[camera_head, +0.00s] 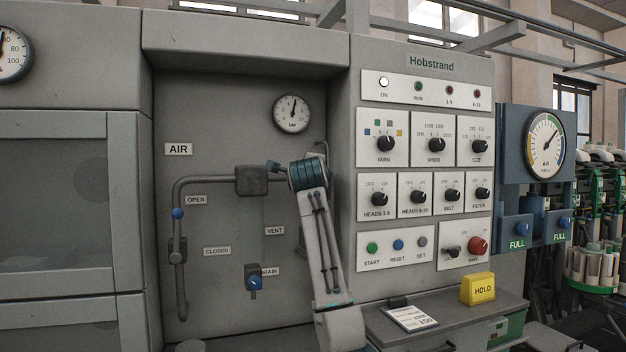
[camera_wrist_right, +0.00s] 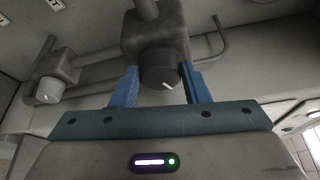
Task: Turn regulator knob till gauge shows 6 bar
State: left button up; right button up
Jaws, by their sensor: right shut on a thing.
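The small bar gauge (camera_head: 292,113) is on the grey panel, above my right gripper. Its needle points nearly straight up, leaning slightly right; its numbers are too small to read. The grey regulator block (camera_head: 250,181) sits on the pipe below and left of the gauge, and also shows in the right wrist view (camera_wrist_right: 155,32). My right gripper (camera_head: 273,167) reaches it from the right. In the right wrist view, its blue fingers are shut on the dark round regulator knob (camera_wrist_right: 158,66), which has a white mark. The gripper hides the knob in the head view. My left gripper is not in view.
A bent pipe (camera_head: 180,220) with a valve runs down the left. The blue drain knob (camera_head: 253,283) is below the regulator. The Hobstrand switch panel (camera_head: 425,160) stands close on the right of my arm. A yellow HOLD block (camera_head: 478,289) sits on the ledge.

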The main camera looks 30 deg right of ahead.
jog(key=o, duration=1)
jog(key=shift+c, duration=0.2)
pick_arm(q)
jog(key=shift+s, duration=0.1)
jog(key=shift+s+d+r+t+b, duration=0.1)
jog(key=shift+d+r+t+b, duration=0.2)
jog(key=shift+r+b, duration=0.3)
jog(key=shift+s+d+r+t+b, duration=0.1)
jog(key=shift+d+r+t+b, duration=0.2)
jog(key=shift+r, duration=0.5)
pick_arm(e)
jog(key=v, duration=1)
jog(key=shift+s+a, duration=0.15)
jog(key=shift+s, duration=0.2)
